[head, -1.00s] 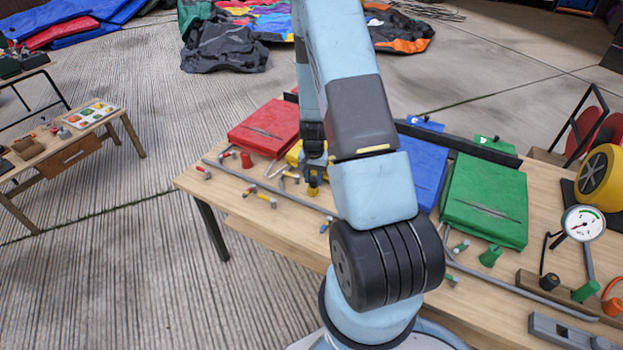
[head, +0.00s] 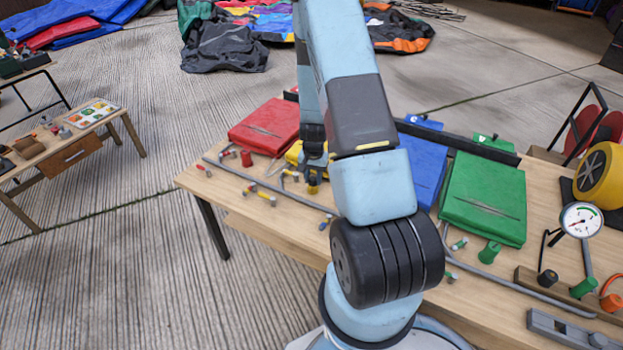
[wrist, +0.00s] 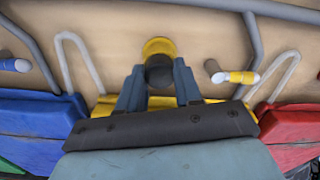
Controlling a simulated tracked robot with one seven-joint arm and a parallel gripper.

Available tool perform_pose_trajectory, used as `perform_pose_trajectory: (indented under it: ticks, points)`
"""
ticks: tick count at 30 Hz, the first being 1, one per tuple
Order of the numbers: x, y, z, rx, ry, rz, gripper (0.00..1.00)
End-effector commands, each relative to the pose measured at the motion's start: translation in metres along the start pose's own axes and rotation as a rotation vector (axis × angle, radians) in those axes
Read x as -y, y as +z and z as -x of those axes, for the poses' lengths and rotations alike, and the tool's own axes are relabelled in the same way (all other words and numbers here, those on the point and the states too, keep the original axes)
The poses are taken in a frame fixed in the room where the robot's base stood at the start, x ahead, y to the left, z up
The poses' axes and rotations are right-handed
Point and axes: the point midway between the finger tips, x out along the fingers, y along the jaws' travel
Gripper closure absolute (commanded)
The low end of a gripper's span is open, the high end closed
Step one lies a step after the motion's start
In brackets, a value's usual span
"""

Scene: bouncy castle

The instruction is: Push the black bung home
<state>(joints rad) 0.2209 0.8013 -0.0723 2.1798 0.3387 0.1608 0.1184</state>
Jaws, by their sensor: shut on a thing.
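My gripper (head: 314,178) hangs over the table in front of the yellow pad. It is shut on a small yellow bung (head: 313,189), whose lower part shows below the fingers. In the wrist view, the fingers (wrist: 158,85) hold a piece with a dark round near part and a yellow part (wrist: 158,46) beyond it. I cannot tell whether the dark part is its top or shade. A black bung-like piece (head: 547,278) stands at the right of the table, by the wooden rail, far from my gripper. My arm hides part of the table middle.
Red (head: 268,127), yellow (wrist: 216,101), blue (head: 424,163) and green (head: 483,200) pads lie along the table. A red bung (head: 246,158) and a green bung (head: 490,253) stand before theirs. Grey pipes with small taps run along the front. A pressure gauge (head: 581,220) stands right.

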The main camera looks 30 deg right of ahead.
Motion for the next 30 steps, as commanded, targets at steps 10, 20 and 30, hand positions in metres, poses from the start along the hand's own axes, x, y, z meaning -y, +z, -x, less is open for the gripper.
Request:
perform_pose_trajectory:
  ticks: [10,20,30]
  points:
    - [-0.002,0.005,-0.009,0.010,0.007,0.001,0.51]
    - [-0.002,0.004,0.014,0.006,0.006,0.001,0.36]
    - [-0.002,0.004,0.069,-0.001,0.001,0.003,0.36]
